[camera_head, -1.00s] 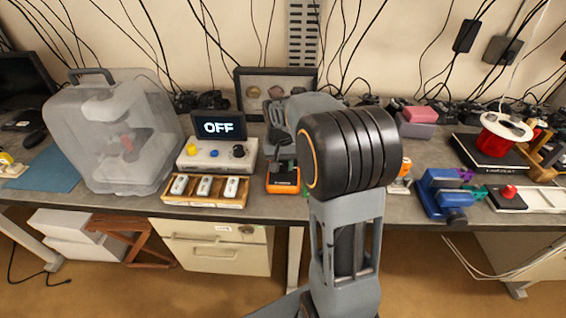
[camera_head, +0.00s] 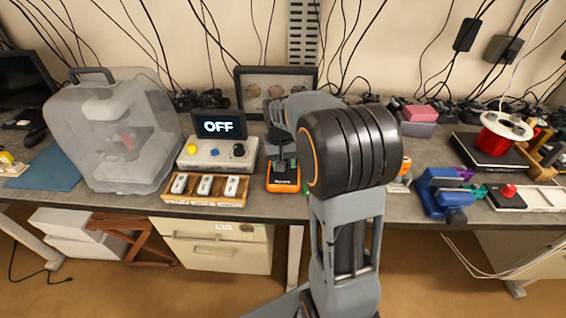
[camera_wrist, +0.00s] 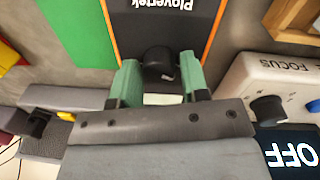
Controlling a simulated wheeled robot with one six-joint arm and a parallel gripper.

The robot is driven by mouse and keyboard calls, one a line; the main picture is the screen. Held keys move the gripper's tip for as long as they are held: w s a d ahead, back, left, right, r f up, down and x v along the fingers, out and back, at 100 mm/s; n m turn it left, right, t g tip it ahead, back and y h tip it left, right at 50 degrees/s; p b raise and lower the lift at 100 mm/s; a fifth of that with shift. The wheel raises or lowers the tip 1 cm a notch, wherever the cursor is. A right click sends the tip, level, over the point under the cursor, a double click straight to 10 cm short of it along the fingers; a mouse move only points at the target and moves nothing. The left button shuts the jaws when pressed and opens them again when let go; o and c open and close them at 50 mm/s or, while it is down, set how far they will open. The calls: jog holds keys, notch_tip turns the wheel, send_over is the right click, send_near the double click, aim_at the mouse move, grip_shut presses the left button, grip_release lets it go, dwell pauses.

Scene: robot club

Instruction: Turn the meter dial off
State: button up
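The meter is an orange-edged device with a dark face (camera_wrist: 190,18); in the head view its orange body (camera_head: 283,184) lies at the table's front edge, left of my arm. Its black round dial (camera_wrist: 158,62) shows in the wrist view, with a small light mark on its lower right. My gripper (camera_wrist: 160,72) has two green fingers standing apart, one on each side of the dial. A gap shows beside the right finger; whether the left finger touches the dial is unclear. In the head view my gripper (camera_head: 283,163) is small and dark over the meter.
Left of the meter stands a white control box (camera_head: 217,154) with knobs and a screen (camera_head: 219,126) reading OFF. A wooden tray (camera_head: 204,200) with white pieces sits before it. A blue vise (camera_head: 442,192) is at right. A green patch (camera_wrist: 75,30) lies beside the meter.

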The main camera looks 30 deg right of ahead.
jog(key=o, duration=0.3)
notch_tip(320, 180, up, 14)
jog(key=shift+w+a+p, duration=0.15)
jog(key=shift+a+p, duration=0.25)
jog(key=shift+f, duration=0.15)
dwell(0.5)
jog(key=s+a+f+n+t, duration=0.1)
jog(key=s+a+f, duration=0.3)
jog(key=s, duration=0.4)
jog(key=s+a+f+n+t, duration=0.2)
jog(key=s+a+f, duration=0.2)
jog(key=s, duration=0.4)
jog(key=shift+s+a+t+y+p, duration=0.3)
jog(key=shift+y+p, duration=0.1)
jog(key=shift+f, duration=0.1)
